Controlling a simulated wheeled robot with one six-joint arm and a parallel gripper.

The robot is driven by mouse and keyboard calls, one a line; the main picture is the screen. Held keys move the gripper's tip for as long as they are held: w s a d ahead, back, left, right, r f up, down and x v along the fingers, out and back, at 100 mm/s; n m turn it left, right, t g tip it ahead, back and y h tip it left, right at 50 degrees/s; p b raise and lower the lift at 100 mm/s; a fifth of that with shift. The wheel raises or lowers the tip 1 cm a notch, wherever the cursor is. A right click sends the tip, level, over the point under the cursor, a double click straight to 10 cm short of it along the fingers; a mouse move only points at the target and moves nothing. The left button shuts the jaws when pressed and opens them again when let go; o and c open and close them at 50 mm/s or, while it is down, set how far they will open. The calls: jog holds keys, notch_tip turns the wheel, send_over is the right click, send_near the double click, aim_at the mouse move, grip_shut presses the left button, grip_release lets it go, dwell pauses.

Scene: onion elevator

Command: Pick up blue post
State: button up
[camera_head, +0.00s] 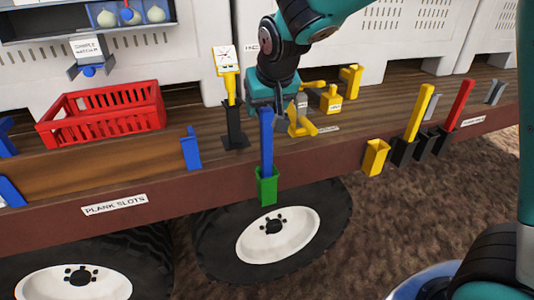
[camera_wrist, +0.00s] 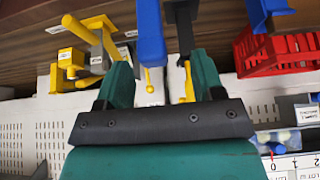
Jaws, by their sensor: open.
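The blue post (camera_head: 267,140) stands upright in a green holder (camera_head: 267,188) on the front edge of the wagon bed. My gripper (camera_head: 265,103) is at the top of the post, with its jaws open. In the wrist view, the blue post (camera_wrist: 151,35) shows between the two green fingers of my gripper (camera_wrist: 160,68), with gaps on both sides. The fingers are not closed on it. How far the post's top reaches between them is hard to tell.
A black holder with a yellow post and a dial sign (camera_head: 228,60) stands just left of my gripper. Yellow parts (camera_head: 303,122) lie close on the right. A red crate (camera_head: 105,115) is farther left. Yellow (camera_head: 420,110) and red (camera_head: 460,103) posts stand along the edge at right.

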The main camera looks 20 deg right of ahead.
aim_at(266, 118)
jog(key=p+x, duration=0.1)
jog(key=x, duration=0.1)
jog(key=d+p+x, duration=0.1)
jog(key=x, duration=0.1)
jog(key=shift+w+f, duration=0.25)
jog(key=shift+f, duration=0.05)
jog(key=shift+w+f, duration=0.2)
jog(key=shift+f, duration=0.25)
jog(key=shift+a, duration=0.1)
grip_shut()
